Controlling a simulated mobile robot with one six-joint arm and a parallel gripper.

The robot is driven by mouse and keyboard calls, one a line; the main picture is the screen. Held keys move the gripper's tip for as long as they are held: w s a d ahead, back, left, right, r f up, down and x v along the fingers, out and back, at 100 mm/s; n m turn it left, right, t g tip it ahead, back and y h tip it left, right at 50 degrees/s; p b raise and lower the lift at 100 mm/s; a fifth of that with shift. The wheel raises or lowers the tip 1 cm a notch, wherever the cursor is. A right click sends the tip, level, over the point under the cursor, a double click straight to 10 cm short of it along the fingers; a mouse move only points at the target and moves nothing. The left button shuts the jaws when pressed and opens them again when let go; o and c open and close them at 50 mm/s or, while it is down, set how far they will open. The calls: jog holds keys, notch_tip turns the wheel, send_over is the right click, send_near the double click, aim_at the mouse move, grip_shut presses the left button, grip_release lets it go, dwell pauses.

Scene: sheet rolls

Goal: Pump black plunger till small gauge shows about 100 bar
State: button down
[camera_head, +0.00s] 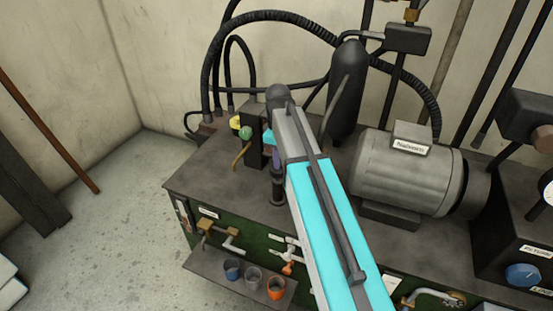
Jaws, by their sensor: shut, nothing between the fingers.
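My arm reaches up from the bottom edge, and its end turns down to my gripper (277,192), low over the front part of the bench top (215,180). My gripper is shut and small in this view, with nothing seen between the fingers. A dark upright block (254,138) with a green knob (245,132) and a brass-coloured lever (241,155) stands just left of my wrist. I cannot make out the black plunger for sure; my arm hides part of the bench. A white dial (549,192) is cut off at the right edge, and its reading cannot be told.
A grey motor (405,172) and a dark cylinder (346,95) stand behind and right of my arm. Black hoses (270,17) arch over the bench. Cups, including an orange one (276,288), sit on a front shelf (212,268).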

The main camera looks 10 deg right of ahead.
notch_tip(320, 180, down, 3)
jog(key=shift+f+b, duration=0.2)
jog(key=shift+b, duration=0.25)
jog(key=shift+s, duration=0.1)
jog(key=shift+r+p, duration=1.7)
jog(key=shift+r, duration=0.7)
notch_tip(320, 180, up, 10)
jog(key=b, duration=0.3)
jog(key=shift+f, duration=0.2)
